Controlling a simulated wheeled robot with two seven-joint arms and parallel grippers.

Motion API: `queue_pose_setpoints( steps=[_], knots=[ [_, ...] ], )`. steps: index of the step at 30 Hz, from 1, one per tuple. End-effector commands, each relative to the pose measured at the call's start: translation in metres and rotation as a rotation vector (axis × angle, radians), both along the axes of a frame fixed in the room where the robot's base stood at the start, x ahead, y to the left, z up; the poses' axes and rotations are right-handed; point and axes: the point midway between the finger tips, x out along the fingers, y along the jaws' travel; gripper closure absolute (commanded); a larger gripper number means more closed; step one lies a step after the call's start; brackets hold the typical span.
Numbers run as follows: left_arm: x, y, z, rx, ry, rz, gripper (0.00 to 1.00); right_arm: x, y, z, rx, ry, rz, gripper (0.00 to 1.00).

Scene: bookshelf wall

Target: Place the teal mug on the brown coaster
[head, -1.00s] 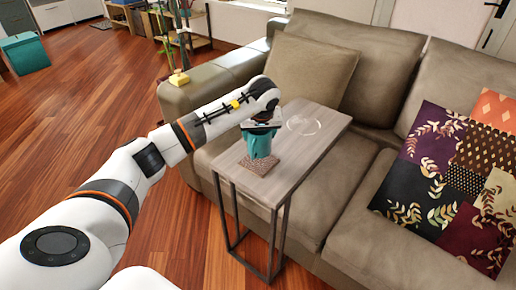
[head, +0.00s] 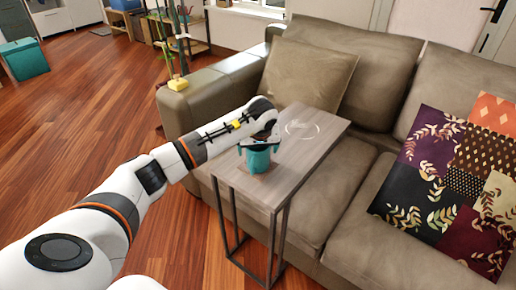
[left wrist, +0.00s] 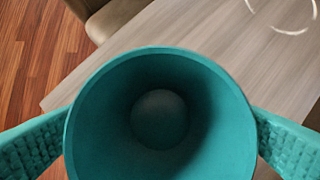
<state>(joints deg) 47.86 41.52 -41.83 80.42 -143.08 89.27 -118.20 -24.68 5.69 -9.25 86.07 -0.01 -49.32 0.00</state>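The teal mug (head: 258,160) is upright over the front part of the small side table. My left gripper (head: 260,146) is around it from above, with a finger on each side. In the left wrist view I look down into the open, empty mug (left wrist: 160,115), and both textured fingers touch its outer wall. The brown coaster is almost wholly hidden beneath the mug in the head view and does not show in the left wrist view. I cannot tell whether the mug's base touches it. My right gripper is not in view.
The side table (head: 308,153) has a grey wood top and dark metal legs. A clear, ring-shaped glass thing (head: 301,129) is towards its back. The sofa (head: 345,190) stands close behind and beside the table. Its patterned throw (head: 440,180) lies at the right.

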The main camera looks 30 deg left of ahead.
Motion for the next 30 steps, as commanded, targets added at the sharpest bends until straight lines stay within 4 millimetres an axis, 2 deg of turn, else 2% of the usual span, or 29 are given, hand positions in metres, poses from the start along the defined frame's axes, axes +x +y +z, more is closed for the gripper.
queue_pose_setpoints(
  steps=[10, 15, 24, 30],
  knots=[
    [0.000, 0.000, 0.005, 0.000, -0.001, 0.000, 0.09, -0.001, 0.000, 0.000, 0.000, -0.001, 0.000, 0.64],
    [-0.008, -0.007, 0.035, 0.002, -0.005, -0.003, 0.09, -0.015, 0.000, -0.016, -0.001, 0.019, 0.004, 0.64],
    [-0.027, -0.023, 0.092, 0.001, -0.004, -0.002, 0.09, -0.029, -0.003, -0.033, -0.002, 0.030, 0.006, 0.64],
    [-0.034, -0.029, 0.111, 0.000, -0.001, -0.001, 0.09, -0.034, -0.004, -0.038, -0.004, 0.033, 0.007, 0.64]
  ],
)
